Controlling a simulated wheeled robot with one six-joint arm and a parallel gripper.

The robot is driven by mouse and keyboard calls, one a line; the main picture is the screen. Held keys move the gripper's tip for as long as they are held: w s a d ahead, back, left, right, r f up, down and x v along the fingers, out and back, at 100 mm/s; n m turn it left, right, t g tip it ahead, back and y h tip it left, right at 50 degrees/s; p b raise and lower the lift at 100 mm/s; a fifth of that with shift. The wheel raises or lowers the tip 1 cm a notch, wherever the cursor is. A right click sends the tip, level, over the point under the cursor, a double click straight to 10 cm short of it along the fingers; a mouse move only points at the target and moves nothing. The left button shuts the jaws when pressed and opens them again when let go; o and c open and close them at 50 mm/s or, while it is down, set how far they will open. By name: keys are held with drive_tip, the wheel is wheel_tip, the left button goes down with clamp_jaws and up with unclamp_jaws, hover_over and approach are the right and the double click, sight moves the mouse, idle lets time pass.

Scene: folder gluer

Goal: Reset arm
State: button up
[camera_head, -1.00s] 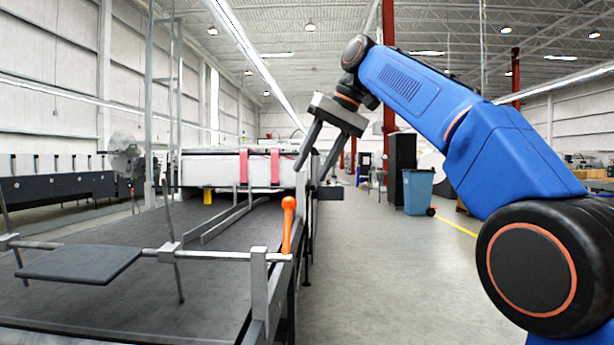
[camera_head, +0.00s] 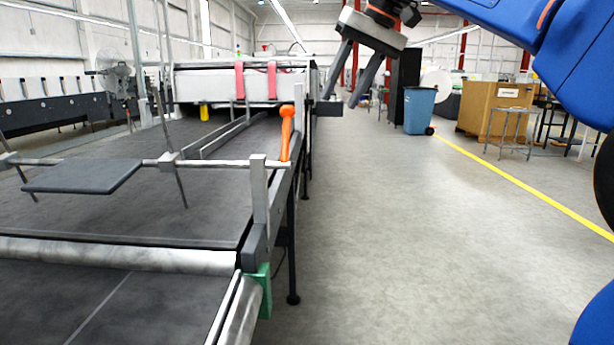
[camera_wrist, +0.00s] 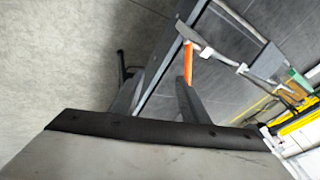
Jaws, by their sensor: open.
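My gripper (camera_head: 342,100) hangs at the upper middle of the head view, to the right of the folder gluer's side frame. Its two dark fingers are apart and point down and left, with nothing between them. In the wrist view my gripper (camera_wrist: 152,92) shows its dark palm edge and both fingers. My blue arm reaches in from the upper right of the head view. An orange handle (camera_head: 286,132) stands on the machine's side rail, and it also shows in the wrist view (camera_wrist: 188,62).
The folder gluer's dark belt bed (camera_head: 120,215) fills the left, with a crossbar (camera_head: 220,163) and a flat grey plate (camera_head: 85,177). A blue bin (camera_head: 419,110) and a large brown box (camera_head: 495,108) stand at the back right. The grey floor on the right is clear.

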drive_tip(key=s+d+f+m+h, duration=0.1)
drive_tip(key=s+d+f, duration=0.6)
drive_tip(key=f, duration=0.7)
drive_tip(key=s+d+f+m+t+h, duration=0.1)
drive_tip(key=s+d+f+h, duration=0.1)
drive_tip(key=s+d+f, duration=0.5)
drive_tip(key=s+d+f+t+h, duration=0.1)
drive_tip(key=s+d+f, duration=0.6)
drive_tip(key=s+f, duration=0.8)
wheel_tip(320, 180, down, 7)
drive_tip(key=shift+f+m+h, duration=0.2)
drive_tip(key=shift+m+h, duration=0.1)
drive_tip(key=shift+m, duration=0.1)
drive_tip(key=shift+d, duration=0.1)
